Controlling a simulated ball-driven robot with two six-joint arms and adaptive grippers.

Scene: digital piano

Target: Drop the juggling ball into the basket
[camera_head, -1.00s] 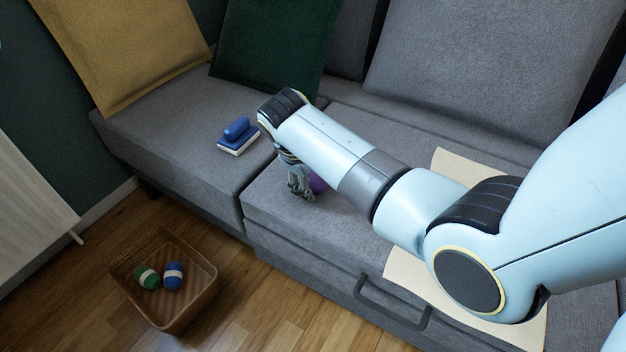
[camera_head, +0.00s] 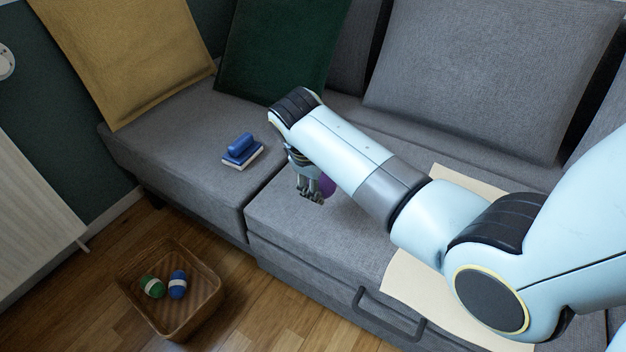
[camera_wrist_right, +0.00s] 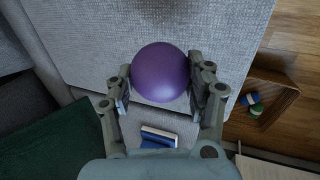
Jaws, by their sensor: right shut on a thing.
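A purple juggling ball (camera_wrist_right: 160,72) sits between the two fingers of my right gripper (camera_wrist_right: 160,88) in the right wrist view. The gripper is shut on it. In the head view my right gripper (camera_head: 312,194) hangs over the grey sofa seat, and only part of the purple ball (camera_head: 327,186) shows beside it. I cannot tell whether the ball touches the seat. The brown basket (camera_head: 207,318) stands on the wooden floor, to the lower left of the gripper. It also shows at the right in the right wrist view (camera_wrist_right: 284,92). My left gripper is not in view.
A green ball (camera_head: 152,287) and a blue ball (camera_head: 177,284) lie in the basket. The sofa's front edge lies between gripper and basket. Cushions (camera_head: 285,50) line the back; a radiator (camera_head: 35,205) is at left.

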